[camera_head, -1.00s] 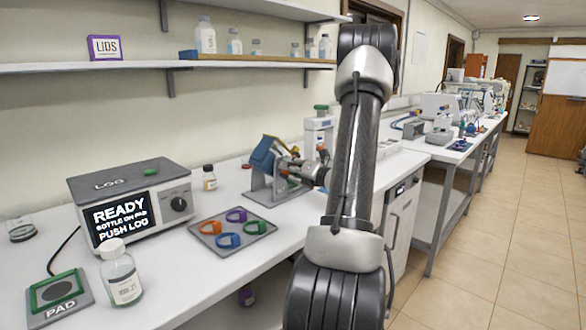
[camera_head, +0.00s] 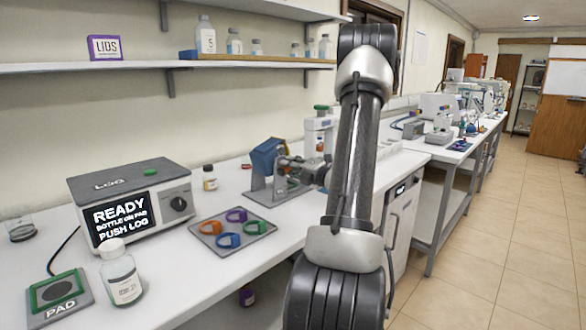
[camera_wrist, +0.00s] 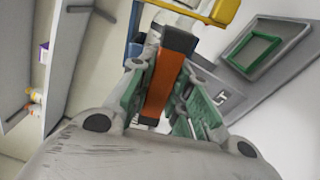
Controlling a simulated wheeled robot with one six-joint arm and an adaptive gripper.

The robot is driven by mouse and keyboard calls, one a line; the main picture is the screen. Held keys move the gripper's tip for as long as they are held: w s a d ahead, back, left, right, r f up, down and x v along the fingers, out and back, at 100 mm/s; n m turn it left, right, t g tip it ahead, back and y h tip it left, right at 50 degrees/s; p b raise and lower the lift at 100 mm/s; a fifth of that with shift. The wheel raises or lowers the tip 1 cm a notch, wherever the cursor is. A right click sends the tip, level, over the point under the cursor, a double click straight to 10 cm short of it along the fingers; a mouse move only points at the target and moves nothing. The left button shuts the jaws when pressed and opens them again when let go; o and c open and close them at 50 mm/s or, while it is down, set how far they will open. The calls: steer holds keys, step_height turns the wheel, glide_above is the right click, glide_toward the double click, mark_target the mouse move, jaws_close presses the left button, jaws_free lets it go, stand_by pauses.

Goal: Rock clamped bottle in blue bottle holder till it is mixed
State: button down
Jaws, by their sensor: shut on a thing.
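The blue bottle holder (camera_head: 266,158) sits on a grey stand (camera_head: 262,188) on the bench, left of my arm. It stands nearly upright with a slight tilt. My gripper (camera_head: 292,168) is at the holder's right side, partly hidden behind my arm. In the wrist view my gripper (camera_wrist: 160,98) is shut on an orange handle (camera_wrist: 163,82) with a dark end, between its green-padded fingers. A bit of blue (camera_wrist: 135,50) shows beyond the fingers. The clamped bottle and its contents cannot be made out, so the mixing cannot be judged.
A mat (camera_head: 262,228) with several coloured rings lies in front of the stand. A LOG box (camera_head: 130,185), a PAD (camera_head: 58,298) and a white-capped bottle (camera_head: 122,278) are at left. A small bottle (camera_head: 209,182) stands behind. A green-topped device (camera_head: 318,130) stands behind the gripper.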

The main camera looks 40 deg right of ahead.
steer(key=n, duration=0.7)
steer(key=shift+n, duration=1.1)
steer(key=shift+n, duration=0.9)
steer(key=n, duration=0.3)
steer(key=shift+n, duration=0.4)
